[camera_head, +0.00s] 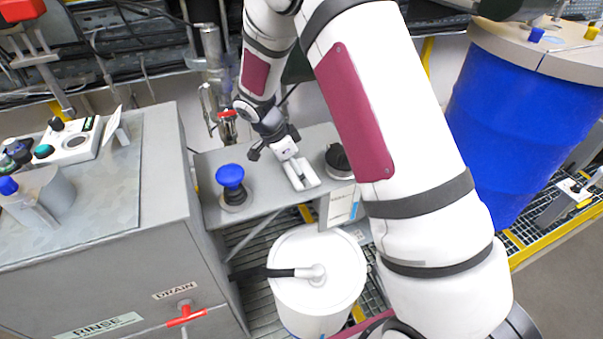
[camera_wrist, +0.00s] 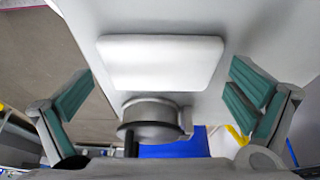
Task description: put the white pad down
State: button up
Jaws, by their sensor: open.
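The white pad (camera_wrist: 160,62) is a blank rounded rectangle in the wrist view. It appears to lie flat on a grey surface (camera_wrist: 255,35). My gripper (camera_wrist: 160,98) is open, with its teal-lined fingers wide apart to the left and right of the pad, and neither touches it. In the head view my gripper (camera_head: 274,143) is over the grey shelf (camera_head: 215,165). A small white piece (camera_head: 313,178) with a dark slot-like middle shows just beyond it, and I cannot tell whether it is the pad.
A blue knob (camera_head: 231,178) stands left on the shelf and a round dark-topped metal fitting (camera_head: 338,158) right. A white lidded bucket (camera_head: 318,262) is below. A grey cabinet (camera_head: 120,255) stands left, a blue drum (camera_head: 520,120) right. A metal cylinder (camera_wrist: 152,112) sits close below the pad.

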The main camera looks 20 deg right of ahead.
jog(key=shift+d+f, duration=0.1)
jog(key=shift+f, duration=0.2)
jog(key=c, duration=0.7)
jog(key=shift+r, duration=0.1)
